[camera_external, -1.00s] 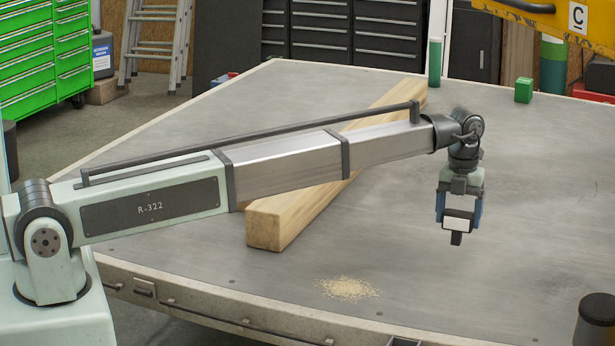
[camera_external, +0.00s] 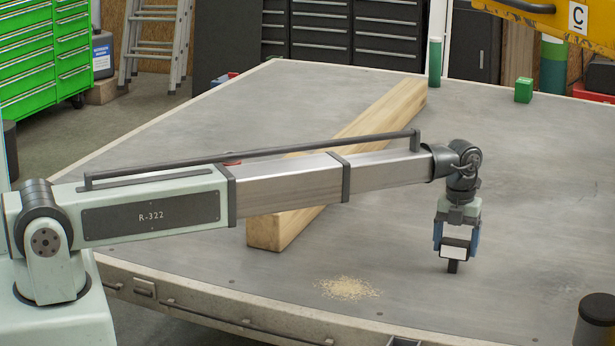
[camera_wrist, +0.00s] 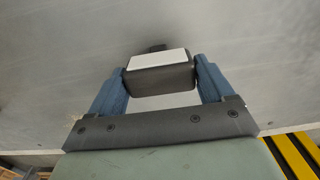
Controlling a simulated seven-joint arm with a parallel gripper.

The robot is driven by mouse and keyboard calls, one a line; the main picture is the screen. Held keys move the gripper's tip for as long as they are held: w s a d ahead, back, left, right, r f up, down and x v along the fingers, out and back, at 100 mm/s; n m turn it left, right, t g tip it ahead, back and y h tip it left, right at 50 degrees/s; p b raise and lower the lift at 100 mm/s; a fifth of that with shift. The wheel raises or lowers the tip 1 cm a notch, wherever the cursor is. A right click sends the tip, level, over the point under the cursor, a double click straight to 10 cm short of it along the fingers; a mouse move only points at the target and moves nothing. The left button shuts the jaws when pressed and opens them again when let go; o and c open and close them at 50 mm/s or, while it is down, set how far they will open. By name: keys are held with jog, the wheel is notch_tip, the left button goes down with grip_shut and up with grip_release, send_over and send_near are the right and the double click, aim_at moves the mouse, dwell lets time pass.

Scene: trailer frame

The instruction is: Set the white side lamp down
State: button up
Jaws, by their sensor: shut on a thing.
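The white side lamp (camera_external: 455,252) has a white face, a dark body and a dark stub pointing down. My gripper (camera_external: 456,246) is shut on it, with a blue finger on each side. In the external view the lamp is upright, with its stub low at the table top; I cannot tell whether it touches. In the wrist view the lamp (camera_wrist: 159,75) sits between the blue fingertips of my gripper (camera_wrist: 160,77), its white face showing and its dark body below.
The grey table top (camera_external: 540,200) is clear around the lamp. A long wooden beam (camera_external: 350,130) lies behind my arm. Sawdust (camera_external: 347,288) lies near the front edge. A green cylinder (camera_external: 435,62) and green block (camera_external: 524,90) stand at the back. A dark cylinder (camera_external: 597,325) is front right.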

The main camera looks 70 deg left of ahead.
aim_at(457, 241)
jog(key=o, duration=1)
jog(key=shift+o, duration=0.2)
notch_tip(457, 241, up, 12)
jog(key=shift+r, duration=0.15)
jog(key=shift+d, duration=0.1)
